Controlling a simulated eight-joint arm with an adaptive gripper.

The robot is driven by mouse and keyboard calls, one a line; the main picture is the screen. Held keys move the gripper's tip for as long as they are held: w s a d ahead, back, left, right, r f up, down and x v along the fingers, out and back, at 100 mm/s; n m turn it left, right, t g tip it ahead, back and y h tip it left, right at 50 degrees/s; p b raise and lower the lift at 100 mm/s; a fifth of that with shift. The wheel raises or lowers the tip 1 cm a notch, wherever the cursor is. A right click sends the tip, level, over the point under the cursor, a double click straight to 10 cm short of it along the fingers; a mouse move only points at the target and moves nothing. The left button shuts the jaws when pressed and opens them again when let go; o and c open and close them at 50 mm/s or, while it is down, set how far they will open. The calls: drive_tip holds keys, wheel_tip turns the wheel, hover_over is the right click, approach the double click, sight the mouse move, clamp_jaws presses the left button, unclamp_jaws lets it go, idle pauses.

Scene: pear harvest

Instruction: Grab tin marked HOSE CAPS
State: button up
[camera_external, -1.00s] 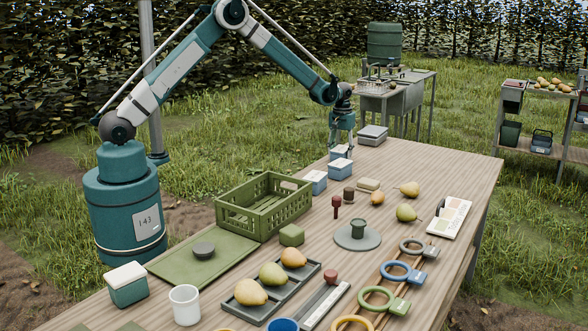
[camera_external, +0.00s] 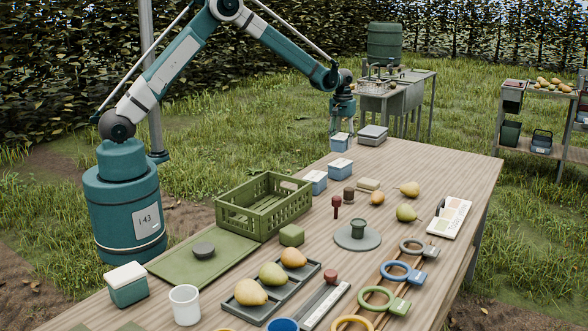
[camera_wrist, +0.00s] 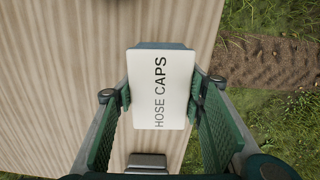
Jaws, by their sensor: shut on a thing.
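The tin marked HOSE CAPS (camera_wrist: 160,88) has a white lid with its name in dark letters. It fills the space between the two green finger pads of my gripper (camera_wrist: 160,97) in the wrist view. My gripper (camera_external: 342,133) is shut on it from above. In the external view the blue tin with its pale lid (camera_external: 340,142) hangs at the fingertips, raised above the table's far left part. The tin looks level. Its label is too small to read in that view.
Two similar blue tins with white lids, one nearer (camera_external: 315,181) and one farther (camera_external: 340,168), stand on the wooden table (camera_external: 448,172). A grey box (camera_external: 372,135) stands close to the right of the held tin. A green crate (camera_external: 263,207) is nearer.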

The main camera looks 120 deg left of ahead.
sight(341, 136)
drive_tip(key=shift+r, duration=1.95)
drive_tip(key=shift+d, duration=0.1)
